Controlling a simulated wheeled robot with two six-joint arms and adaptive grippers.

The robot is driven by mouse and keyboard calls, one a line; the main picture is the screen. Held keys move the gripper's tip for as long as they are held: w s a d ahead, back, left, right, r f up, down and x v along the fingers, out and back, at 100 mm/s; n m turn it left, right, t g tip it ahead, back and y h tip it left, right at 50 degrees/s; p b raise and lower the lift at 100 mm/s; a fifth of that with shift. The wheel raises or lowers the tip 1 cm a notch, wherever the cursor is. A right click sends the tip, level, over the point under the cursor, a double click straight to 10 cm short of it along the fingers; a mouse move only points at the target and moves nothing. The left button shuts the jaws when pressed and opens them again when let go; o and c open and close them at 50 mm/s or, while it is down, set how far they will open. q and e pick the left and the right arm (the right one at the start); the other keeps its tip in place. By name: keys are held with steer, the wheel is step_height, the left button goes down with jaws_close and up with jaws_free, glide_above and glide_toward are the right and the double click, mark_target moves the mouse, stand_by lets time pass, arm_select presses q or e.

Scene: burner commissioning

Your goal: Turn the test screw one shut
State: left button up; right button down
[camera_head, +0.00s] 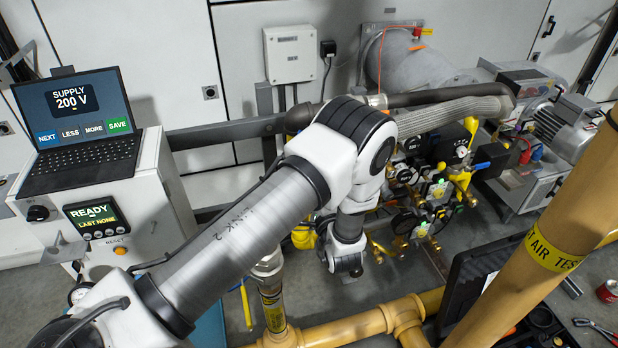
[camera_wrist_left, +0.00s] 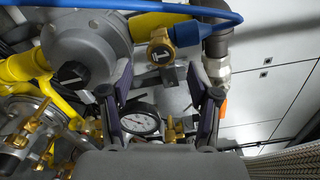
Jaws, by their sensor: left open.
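I take the brass fitting for test screw one. My left gripper (camera_wrist_left: 160,77) is open, its two dark fingers apart and nothing held between them. The brass fitting shows in the gap, beyond the fingertips; contact cannot be seen. In the head view my left arm reaches over the burner pipework, and its fingers cannot be made out. My right gripper is not in view.
A pressure gauge (camera_wrist_left: 141,120) and smaller brass parts show low between the fingers. A blue cable (camera_wrist_left: 190,10) crosses above the fitting. Crowded gauges and valves (camera_head: 425,190) lie right of my wrist. A yellow pipe (camera_head: 545,245) stands at the right; a laptop (camera_head: 80,130) is at the left.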

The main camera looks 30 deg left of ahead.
arm_select(q)
steer(key=v, duration=0.7)
steer(key=shift+s+d, duration=0.2)
